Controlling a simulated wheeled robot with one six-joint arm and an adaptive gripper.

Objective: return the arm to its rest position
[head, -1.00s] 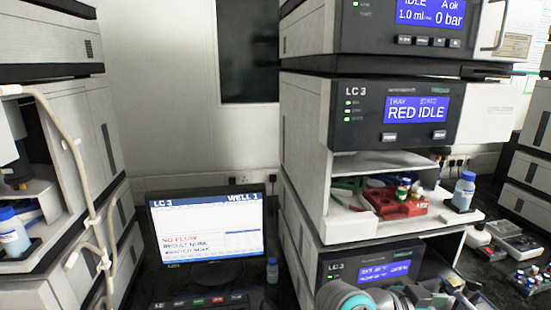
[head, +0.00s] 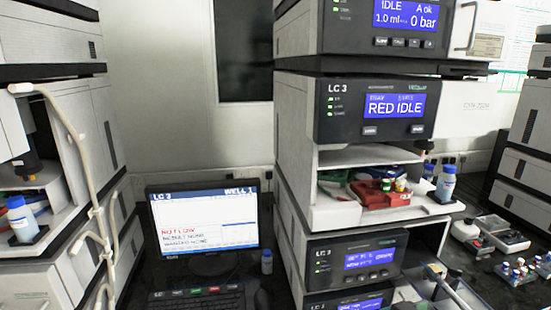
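My gripper and arm are not clearly in view in the head view now. A grey bar-like part at the lower right edge may belong to my arm, but I cannot tell. The LC 3 stack (head: 300,150) stands in the middle, and its display (head: 397,106) reads RED IDLE. Its open bay holds a red tray (head: 380,199) with several small vials. A blue-capped bottle (head: 445,184) stands at the bay's right side.
A monitor (head: 205,222) and keyboard (head: 200,301) stand left of the stack, with a small bottle (head: 267,262) beside them. Another stack (head: 60,130) with a pale tube (head: 75,140) stands at left. Grey boxes and vial racks (head: 520,270) lie on the dark bench at right.

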